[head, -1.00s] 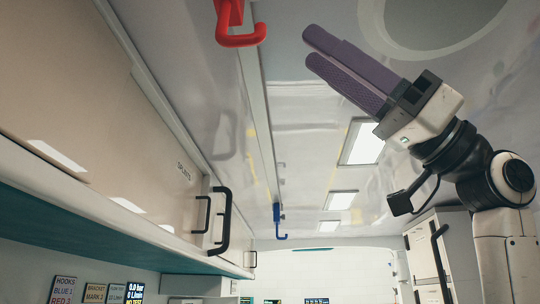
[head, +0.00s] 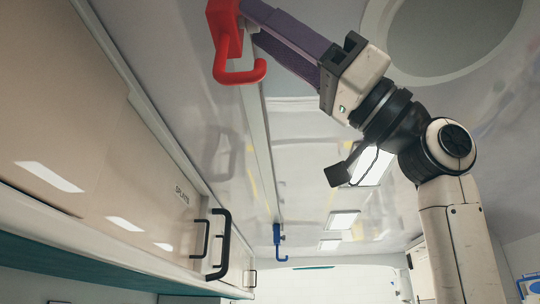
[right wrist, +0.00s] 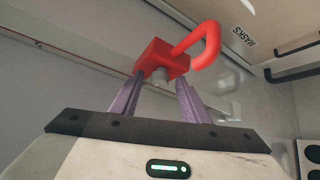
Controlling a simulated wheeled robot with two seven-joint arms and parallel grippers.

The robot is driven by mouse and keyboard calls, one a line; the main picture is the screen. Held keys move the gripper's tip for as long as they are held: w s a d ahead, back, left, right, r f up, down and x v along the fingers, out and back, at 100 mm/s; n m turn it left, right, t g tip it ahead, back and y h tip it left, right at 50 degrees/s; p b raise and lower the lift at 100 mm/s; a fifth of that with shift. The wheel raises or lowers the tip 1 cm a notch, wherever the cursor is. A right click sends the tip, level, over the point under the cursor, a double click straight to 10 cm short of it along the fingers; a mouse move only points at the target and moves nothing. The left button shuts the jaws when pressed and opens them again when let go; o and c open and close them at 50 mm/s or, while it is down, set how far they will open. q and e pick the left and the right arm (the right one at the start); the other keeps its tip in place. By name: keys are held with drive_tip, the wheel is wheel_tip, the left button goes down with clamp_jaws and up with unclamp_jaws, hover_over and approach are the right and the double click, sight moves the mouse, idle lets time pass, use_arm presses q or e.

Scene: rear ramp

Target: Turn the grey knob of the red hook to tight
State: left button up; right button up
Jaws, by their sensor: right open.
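The red hook (head: 237,70) hangs from the ceiling at the top of the head view, and its red block and curved arm also show in the right wrist view (right wrist: 205,45). Its grey knob (right wrist: 160,76) is a small stub on the block, seen in the right wrist view between the two purple fingertips. In the head view the knob is hidden. My right gripper (head: 252,22) is open, its fingers reaching from the right to the red block. The fingers stand on either side of the knob; I cannot tell whether they touch it. My left gripper is out of view.
A blue hook (head: 278,240) hangs farther along the ceiling rail. Overhead cabinets (head: 150,190) with black handles (head: 220,245) line the left. A round ceiling hatch (head: 450,35) is at the top right. The ceiling middle has lit panels and free room.

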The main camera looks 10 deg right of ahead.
drive_tip(key=c, duration=1)
